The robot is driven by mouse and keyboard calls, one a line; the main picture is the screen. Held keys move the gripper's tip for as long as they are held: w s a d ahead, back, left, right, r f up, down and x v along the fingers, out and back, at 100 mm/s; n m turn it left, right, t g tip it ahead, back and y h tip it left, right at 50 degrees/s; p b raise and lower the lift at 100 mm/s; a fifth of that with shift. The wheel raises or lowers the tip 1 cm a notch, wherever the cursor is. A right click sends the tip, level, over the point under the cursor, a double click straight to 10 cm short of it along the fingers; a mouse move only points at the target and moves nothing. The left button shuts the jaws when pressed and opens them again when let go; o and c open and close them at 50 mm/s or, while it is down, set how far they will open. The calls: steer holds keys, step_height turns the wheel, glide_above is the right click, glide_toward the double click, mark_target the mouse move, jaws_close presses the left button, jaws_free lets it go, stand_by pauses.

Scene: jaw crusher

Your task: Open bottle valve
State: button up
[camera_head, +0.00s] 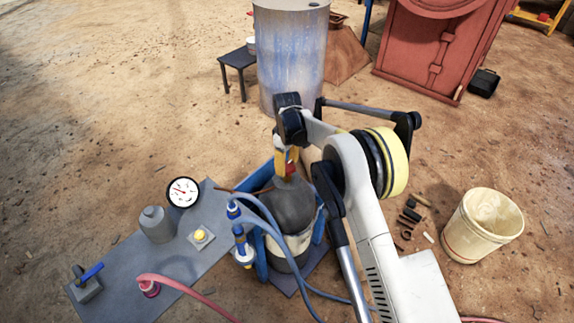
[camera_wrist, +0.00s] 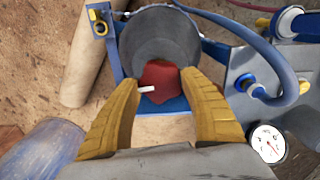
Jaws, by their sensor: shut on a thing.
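The grey bottle (camera_head: 292,205) stands upright in a blue frame (camera_head: 322,183) on the ground. The red bottle valve (camera_wrist: 163,78) sits at its top, with a small white marker on it; the grey bottle top (camera_wrist: 158,38) shows behind it in the wrist view. My gripper (camera_head: 288,166) reaches down over the bottle. In the wrist view, my gripper's yellow fingers (camera_wrist: 160,88) are on either side of the red valve and shut on it. In the head view, my gripper and arm partly hide the valve.
Blue hoses (camera_head: 272,228) run beside the bottle. A grey board (camera_head: 180,245) at left holds a round gauge (camera_head: 183,192), a yellow button (camera_head: 200,235) and a blue-handled valve (camera_head: 88,280). A white bucket (camera_head: 482,225) stands right. A metal drum (camera_head: 290,55) stands behind.

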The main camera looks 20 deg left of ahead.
mark_target(287, 165)
steer(key=shift+n, duration=0.4)
steer(key=o, duration=1.2)
step_height(287, 165, up, 12)
